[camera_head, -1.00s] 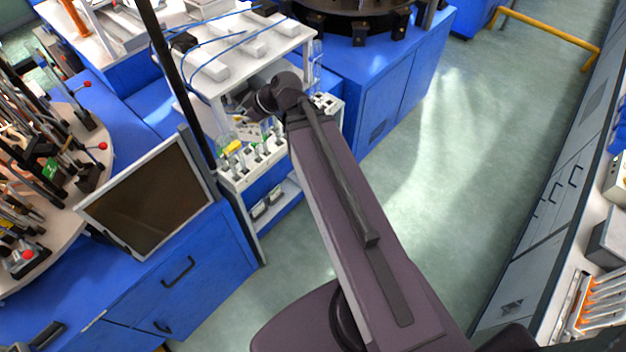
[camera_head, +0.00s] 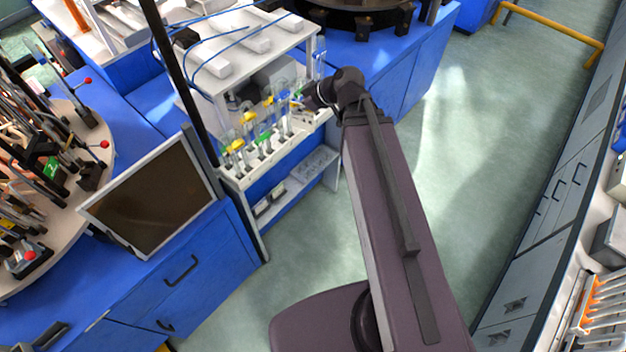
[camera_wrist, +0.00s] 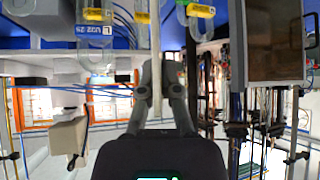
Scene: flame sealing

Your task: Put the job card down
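My gripper (camera_wrist: 159,75) reaches over the white rack bench in the head view, at the right end of its row of tubes (camera_head: 250,138). In the wrist view, a thin pale strip (camera_wrist: 156,45) stands between the two fingers; it looks like the job card seen edge-on, and the fingers are closed about it. The face of the card does not show there. In the head view the fingertips and the card are mostly hidden by the wrist and small in the picture.
A framed dark panel (camera_head: 150,198) stands left of the bench. A raised white shelf (camera_head: 235,55) with blue cables is behind the tubes. A round carousel (camera_head: 350,12) sits on a blue cabinet beyond. The floor (camera_head: 460,150) to the right is open.

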